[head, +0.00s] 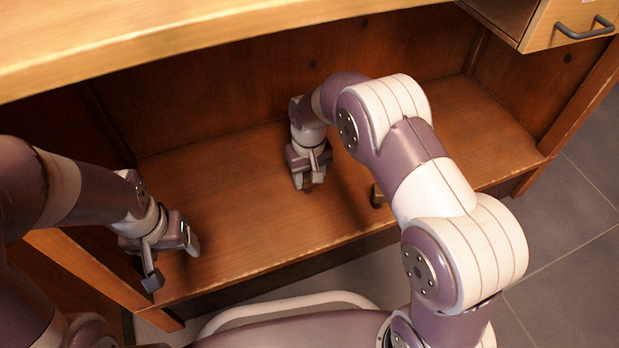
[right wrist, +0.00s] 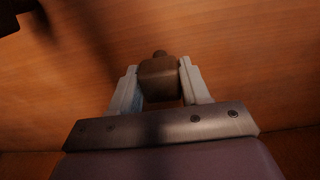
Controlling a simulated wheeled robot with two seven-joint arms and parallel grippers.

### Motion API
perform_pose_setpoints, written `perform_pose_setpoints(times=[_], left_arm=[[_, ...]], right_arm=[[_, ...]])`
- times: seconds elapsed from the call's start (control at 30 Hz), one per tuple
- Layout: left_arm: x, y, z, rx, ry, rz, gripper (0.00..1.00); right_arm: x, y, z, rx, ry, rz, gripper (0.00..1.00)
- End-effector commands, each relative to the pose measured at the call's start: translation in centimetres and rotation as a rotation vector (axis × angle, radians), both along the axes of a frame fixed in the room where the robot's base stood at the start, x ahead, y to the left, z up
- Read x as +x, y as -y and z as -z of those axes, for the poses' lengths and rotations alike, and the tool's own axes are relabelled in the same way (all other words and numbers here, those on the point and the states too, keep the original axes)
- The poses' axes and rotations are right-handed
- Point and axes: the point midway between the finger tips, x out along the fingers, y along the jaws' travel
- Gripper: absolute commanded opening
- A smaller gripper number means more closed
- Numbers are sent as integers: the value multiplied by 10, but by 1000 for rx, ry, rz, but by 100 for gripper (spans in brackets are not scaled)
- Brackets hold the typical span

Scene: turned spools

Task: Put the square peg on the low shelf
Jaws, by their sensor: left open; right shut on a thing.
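The square peg (right wrist: 160,80) is a small brown block with a round knob at its far end. In the right wrist view it sits between the two pale fingers of my right gripper (right wrist: 158,85), which is shut on it. In the head view my right gripper (head: 308,183) is low over the low shelf (head: 235,205), the wide wooden board; the peg is mostly hidden by the fingers there. I cannot tell whether the peg touches the board. My left gripper (head: 174,263) is open and empty, over the shelf's left front corner.
A small dark brown piece (head: 377,195) stands on the shelf right of my right gripper, partly near my arm. A wooden top (head: 180,38) overhangs the shelf. A drawer with a grey handle (head: 585,28) is at upper right. The board's right part is clear.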

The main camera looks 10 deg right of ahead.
Motion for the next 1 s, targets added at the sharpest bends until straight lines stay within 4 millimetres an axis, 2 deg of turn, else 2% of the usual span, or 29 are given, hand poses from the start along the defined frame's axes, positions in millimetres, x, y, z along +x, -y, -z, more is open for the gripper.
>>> perform_pose_setpoints(times=[0.17,0.2,0.27,0.63,0.9,1.0], left_arm=[[0,0,-2,0,0,0,72],[0,0,-2,0,0,0,72],[0,0,-2,0,0,0,72],[0,0,-1,0,0,0,72],[0,0,-47,0,0,0,72],[0,0,-58,0,0,0,72]], right_arm=[[0,0,2,0,-1,0,12],[0,0,2,0,-1,0,53],[0,0,2,0,0,0,72],[0,0,-2,0,1,0,72],[0,0,-60,0,1,0,72],[-1,0,-76,0,0,0,72]])
